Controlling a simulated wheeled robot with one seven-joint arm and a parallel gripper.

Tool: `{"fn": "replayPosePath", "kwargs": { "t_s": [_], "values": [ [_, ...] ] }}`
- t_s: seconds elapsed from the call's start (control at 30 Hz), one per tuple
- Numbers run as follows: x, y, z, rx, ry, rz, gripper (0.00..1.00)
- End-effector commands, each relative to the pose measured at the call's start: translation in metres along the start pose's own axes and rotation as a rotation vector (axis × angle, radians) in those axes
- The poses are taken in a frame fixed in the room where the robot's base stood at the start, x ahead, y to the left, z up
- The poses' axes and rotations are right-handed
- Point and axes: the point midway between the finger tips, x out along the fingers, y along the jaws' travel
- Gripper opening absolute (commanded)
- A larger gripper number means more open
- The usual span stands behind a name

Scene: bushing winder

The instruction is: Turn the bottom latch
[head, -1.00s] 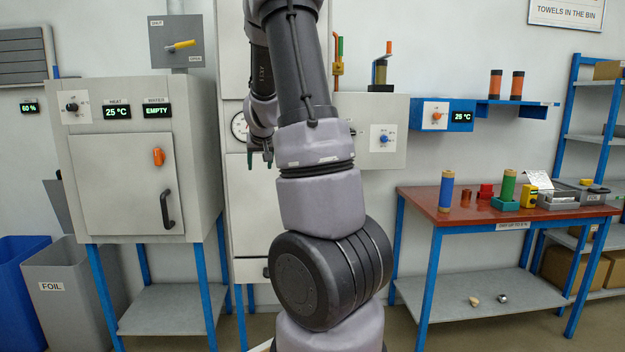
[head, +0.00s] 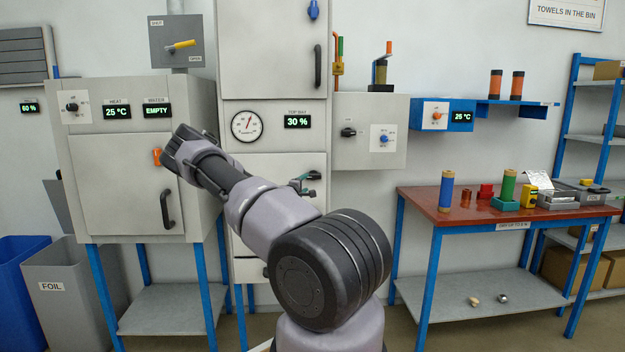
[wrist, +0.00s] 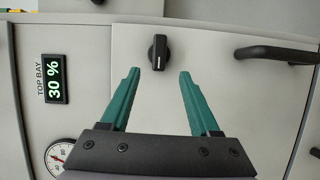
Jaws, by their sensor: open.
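The bottom latch is a small black knob (wrist: 159,52) on the pale lower door (wrist: 230,80) of the tall cabinet. My gripper (wrist: 159,76) has teal fingers spread on either side of the knob's line, with nothing held. I cannot tell whether the tips touch the door. In the head view my gripper (head: 305,182) is in front of the lower door, and the latch is not discernible there.
A black bar handle (wrist: 275,53) is on the same door, to the right in the wrist view. The 30 % display (head: 297,122) and round gauge (head: 247,126) are above the door. An oven-like box (head: 130,185) stands left; a red-topped bench (head: 470,208) stands right.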

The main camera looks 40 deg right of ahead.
Motion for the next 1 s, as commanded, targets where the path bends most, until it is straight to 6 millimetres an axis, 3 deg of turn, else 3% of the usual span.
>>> {"fn": "replayPosePath", "kwargs": {
  "t_s": [0.17,0.7,1.0],
  "values": [
    [0.011,-0.001,-0.001,-0.022,0.006,0.016,0.62],
    [0.100,0.001,-0.001,-0.018,0.006,0.015,0.62],
    [0.110,0.000,-0.002,-0.019,0.006,0.012,0.62]
  ]
}}
